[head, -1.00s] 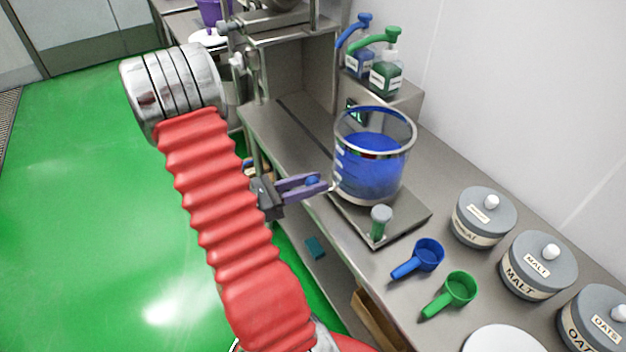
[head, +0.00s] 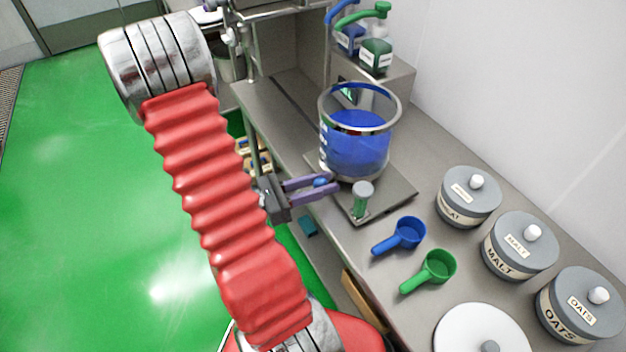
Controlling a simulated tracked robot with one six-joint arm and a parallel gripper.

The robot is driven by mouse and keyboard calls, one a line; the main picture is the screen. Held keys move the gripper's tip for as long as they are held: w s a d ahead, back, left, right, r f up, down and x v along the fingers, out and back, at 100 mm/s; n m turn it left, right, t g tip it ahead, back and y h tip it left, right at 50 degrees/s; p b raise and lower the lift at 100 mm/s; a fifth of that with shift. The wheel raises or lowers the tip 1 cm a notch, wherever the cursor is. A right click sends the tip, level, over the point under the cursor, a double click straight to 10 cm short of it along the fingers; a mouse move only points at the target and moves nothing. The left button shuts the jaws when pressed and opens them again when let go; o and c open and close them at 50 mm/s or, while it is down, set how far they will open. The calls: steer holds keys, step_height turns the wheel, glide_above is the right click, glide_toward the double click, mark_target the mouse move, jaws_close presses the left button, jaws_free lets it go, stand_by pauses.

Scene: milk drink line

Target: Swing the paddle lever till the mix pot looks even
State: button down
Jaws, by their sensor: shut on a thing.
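The mix pot (head: 357,150) is a clear vessel with a metal rim, standing on a steel plate on the bench and partly filled with blue liquid. The liquid looks mostly even blue through the wall; fine streaks cannot be told. My gripper (head: 325,187), with purple fingers, is at the near left side of the pot, low by its base. It is shut on a small blue knob (head: 320,182), which seems to be the end of the paddle lever. The rest of the lever and the paddle cannot be made out.
A blue scoop (head: 405,233), a green scoop (head: 434,267) and lidded jars, including the oats jar (head: 580,305), lie to the right. Pump bottles (head: 375,50) stand behind. Open green floor is left.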

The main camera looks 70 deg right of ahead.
steer(key=shift+s+a, duration=0.2)
steer(key=shift+s, duration=0.2)
steer(key=c, duration=1.4)
jaws_free()
steer(key=shift+o, duration=0.2)
steer(key=shift+w, duration=0.2)
steer(key=v, duration=1.3)
steer(key=shift+w+a, duration=0.2)
steer(key=shift+c, duration=0.4)
